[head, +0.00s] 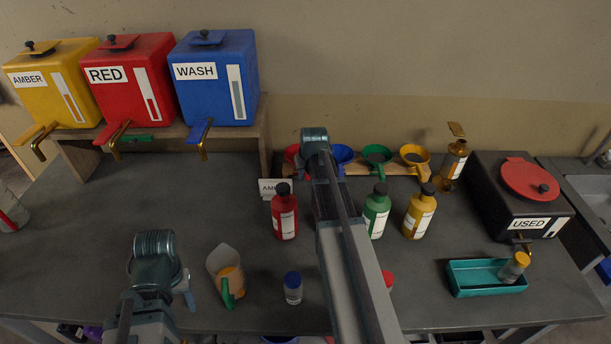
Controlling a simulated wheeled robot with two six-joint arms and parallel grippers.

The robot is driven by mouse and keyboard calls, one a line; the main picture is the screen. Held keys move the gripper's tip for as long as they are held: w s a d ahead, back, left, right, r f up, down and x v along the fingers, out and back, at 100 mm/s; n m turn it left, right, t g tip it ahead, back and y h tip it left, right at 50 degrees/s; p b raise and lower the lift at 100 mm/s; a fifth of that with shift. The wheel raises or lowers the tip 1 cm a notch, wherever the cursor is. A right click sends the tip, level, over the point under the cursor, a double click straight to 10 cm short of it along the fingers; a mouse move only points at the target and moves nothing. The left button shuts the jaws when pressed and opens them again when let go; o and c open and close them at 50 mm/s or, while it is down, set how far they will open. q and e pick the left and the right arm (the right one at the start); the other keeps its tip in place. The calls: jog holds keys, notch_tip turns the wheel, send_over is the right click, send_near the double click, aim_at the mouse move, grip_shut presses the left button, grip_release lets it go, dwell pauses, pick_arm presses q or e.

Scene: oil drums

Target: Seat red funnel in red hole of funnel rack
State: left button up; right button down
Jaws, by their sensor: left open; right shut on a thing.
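The red funnel (292,152) shows at the left end of the funnel rack (350,169), partly covered by my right wrist. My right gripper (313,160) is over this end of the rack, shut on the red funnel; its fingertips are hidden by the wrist. The red hole and the funnel's lower end are hidden, so I cannot tell whether the funnel is in the hole. Blue (342,154), green (377,157) and yellow (413,154) funnels stand to the right in the rack. My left gripper (160,278) is open and empty over the front left of the table.
Red (284,215), green (376,213) and yellow (419,213) bottles stand in front of the rack, near my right arm. A jug (224,265) is beside my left gripper. A blue-capped jar (293,290) is near the front. The dark tabletop (80,240) is clear at left.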

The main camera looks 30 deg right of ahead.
jog(key=c, duration=0.7)
grip_release()
jog(key=shift+c, duration=0.2)
pick_arm(q)
jog(key=shift+r, duration=0.1)
pick_arm(e)
jog(key=shift+r, duration=0.15)
pick_arm(q)
notch_tip(320, 180, up, 13)
jog(key=p, duration=1.2)
jog(key=shift+f+p, duration=0.2)
jog(key=shift+p, duration=0.15)
pick_arm(e)
jog(key=v, duration=1.3)
jog(key=shift+s+r, duration=0.2)
jog(key=shift+a, duration=0.1)
pick_arm(q)
jog(key=shift+s, duration=0.1)
pick_arm(e)
jog(key=shift+s+f, duration=0.1)
